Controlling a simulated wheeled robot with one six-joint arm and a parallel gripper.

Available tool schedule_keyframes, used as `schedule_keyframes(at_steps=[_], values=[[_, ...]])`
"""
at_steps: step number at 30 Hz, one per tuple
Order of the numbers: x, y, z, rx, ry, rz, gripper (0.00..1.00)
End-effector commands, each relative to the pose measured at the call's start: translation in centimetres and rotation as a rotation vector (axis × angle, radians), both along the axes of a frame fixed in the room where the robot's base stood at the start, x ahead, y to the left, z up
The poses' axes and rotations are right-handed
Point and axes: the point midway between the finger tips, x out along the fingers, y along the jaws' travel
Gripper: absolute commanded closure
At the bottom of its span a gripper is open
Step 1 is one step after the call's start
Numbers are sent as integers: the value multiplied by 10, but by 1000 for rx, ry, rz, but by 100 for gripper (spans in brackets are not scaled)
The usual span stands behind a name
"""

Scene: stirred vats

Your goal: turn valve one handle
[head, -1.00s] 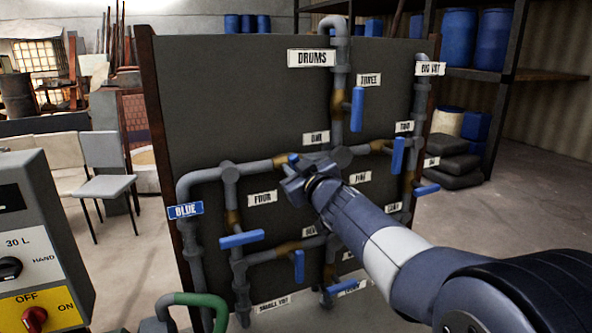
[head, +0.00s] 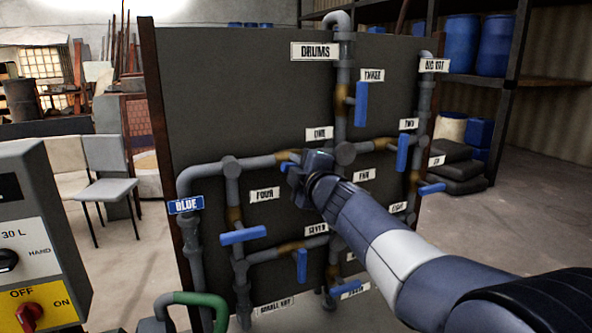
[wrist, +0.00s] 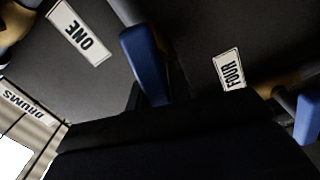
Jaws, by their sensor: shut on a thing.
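The valve one handle is a blue lever (wrist: 143,55) in the wrist view, running down to the dark edge of my gripper. In the head view only a small blue part of it (head: 284,167) shows at my gripper's left side, below the brass valve body (head: 288,157). My gripper (head: 298,174) is shut on this handle, in front of the panel. The fingers hide most of the handle in the head view. The "ONE" label (head: 319,133) is above and right of it; it also shows in the wrist view (wrist: 78,32).
Other blue handles stick out nearby: one by the "THREE" label (head: 361,104), one below the "FOUR" label (head: 243,236), one under "SEVEN" (head: 302,266). Grey pipes (head: 205,172) cross the dark panel (head: 240,90). A control box (head: 35,240) stands at the left.

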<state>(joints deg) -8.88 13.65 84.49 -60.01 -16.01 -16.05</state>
Motion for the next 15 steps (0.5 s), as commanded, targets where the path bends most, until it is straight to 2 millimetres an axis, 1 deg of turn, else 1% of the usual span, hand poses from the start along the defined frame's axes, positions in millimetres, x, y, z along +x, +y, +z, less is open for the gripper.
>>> schedule_keyframes(at_steps=[1,6,15], values=[[0,0,-3,-34,-13,-1,100],[0,0,-4,-135,-54,-1,100],[0,0,-4,-234,-96,-1,100]])
